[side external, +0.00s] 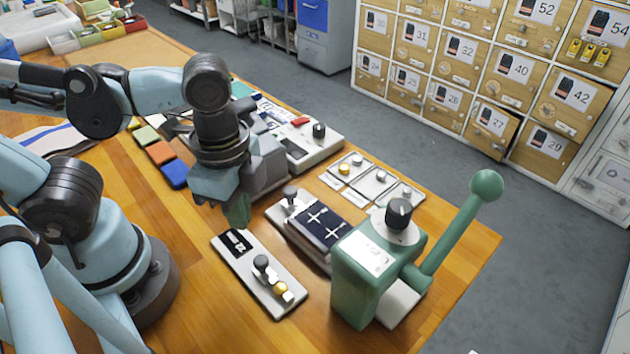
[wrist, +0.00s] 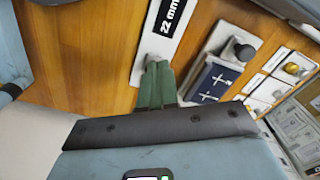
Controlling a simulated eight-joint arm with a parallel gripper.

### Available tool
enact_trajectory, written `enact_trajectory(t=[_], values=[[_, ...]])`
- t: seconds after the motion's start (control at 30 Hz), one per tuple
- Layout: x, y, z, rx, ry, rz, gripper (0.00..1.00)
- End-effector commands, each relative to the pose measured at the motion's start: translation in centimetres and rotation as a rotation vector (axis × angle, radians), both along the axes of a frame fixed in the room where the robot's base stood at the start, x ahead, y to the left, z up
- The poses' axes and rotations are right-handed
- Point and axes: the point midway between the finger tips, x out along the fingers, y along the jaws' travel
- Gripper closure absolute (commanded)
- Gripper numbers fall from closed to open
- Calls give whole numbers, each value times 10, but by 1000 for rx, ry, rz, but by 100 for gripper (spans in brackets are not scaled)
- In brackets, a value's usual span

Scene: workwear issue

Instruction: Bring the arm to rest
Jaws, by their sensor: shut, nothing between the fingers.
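My gripper (side external: 237,212) hangs from the blue-and-black arm over the wooden table (side external: 465,262). Its green fingers point down and are shut with nothing between them. In the wrist view the closed fingers (wrist: 157,86) show beside the end of a white panel (wrist: 150,55) with a black number strip. In the side view that panel (side external: 255,270), with a black knob and a yellow button, lies just in front of the fingertips. I cannot tell the exact height of the fingertips above the table.
A green lever press (side external: 365,275) with a long ball-ended handle stands at the front right. A dark blue cross-marked pad (side external: 320,225) on a grey device lies beside it. Several small panels (side external: 372,180) and coloured blocks (side external: 160,153) lie behind. Numbered wooden lockers (side external: 465,50) stand beyond the table.

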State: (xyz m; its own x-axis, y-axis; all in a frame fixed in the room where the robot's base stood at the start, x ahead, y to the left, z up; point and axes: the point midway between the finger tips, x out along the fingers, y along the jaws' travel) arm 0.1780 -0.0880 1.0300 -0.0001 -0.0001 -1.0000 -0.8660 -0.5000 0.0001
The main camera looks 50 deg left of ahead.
Motion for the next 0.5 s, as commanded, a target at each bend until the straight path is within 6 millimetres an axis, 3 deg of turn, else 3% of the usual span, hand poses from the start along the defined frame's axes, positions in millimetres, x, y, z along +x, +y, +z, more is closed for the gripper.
enact_trajectory(t=[0.37,0.5], values=[[0,0,4,-1,-2,3,100],[16,7,4,-34,-69,135,100]])
